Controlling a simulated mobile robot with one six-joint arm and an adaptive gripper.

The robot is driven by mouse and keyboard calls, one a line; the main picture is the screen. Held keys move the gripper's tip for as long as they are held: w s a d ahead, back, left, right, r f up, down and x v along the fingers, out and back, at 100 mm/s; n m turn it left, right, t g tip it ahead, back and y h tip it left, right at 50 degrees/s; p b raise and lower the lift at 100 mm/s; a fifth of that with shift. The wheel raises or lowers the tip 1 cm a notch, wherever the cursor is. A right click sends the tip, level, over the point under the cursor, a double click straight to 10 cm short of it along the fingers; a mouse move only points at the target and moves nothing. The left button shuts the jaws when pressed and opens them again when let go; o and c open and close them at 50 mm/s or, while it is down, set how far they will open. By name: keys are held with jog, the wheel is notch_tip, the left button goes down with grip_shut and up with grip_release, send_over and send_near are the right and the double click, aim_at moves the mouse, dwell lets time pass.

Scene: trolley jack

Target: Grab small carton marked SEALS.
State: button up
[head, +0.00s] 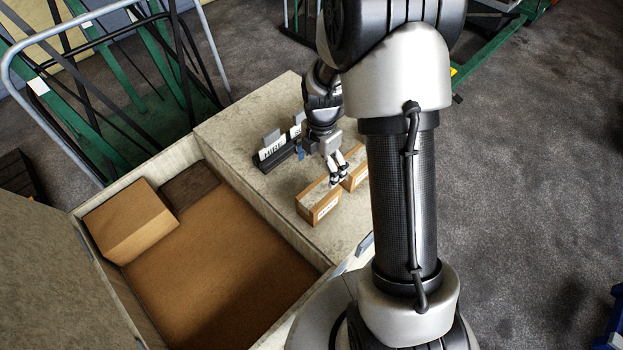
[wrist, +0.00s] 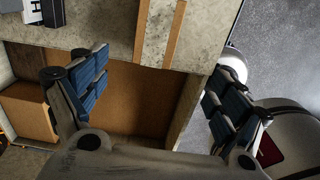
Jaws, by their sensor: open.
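Two small brown cartons stand on the beige top in the head view: a nearer one (head: 318,207) and a farther one (head: 354,170), partly hidden behind my arm. Each has a pale label on its front, too small to read, so I cannot tell which is marked SEALS. My gripper (head: 338,178) points down close to both cartons; I cannot tell whether it touches either. In the wrist view my gripper (wrist: 160,80) is open, its blue-padded fingers wide apart with nothing held between them. Tan strips at the top of that view may be carton edges.
A dark holder with white cards (head: 277,152), one reading HIRE, stands left of my gripper. In front is a deep brown-floored bin (head: 215,265) with a larger carton (head: 130,220) at its left. Metal rails (head: 212,45) stand behind; grey floor is open at right.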

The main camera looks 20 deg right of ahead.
aim_at(319, 192)
notch_tip(319, 192, down, 13)
jog(key=b, duration=0.3)
jog(key=shift+w+d+r+b, duration=0.1)
jog(key=shift+b, duration=0.3)
jog(key=shift+w+d+f+b, duration=0.15)
jog(key=shift+f+b, duration=0.25)
jog(key=shift+f, duration=0.5)
jog(key=shift+w+f+b, duration=0.2)
jog(key=shift+f+b, duration=0.15)
jog(key=shift+f, duration=0.5)
jog(key=shift+w+d+f+b, duration=0.15)
jog(key=shift+f+b, duration=0.25)
jog(key=shift+f, duration=0.5)
jog(key=shift+a, duration=0.1)
jog(key=c, duration=1.5)
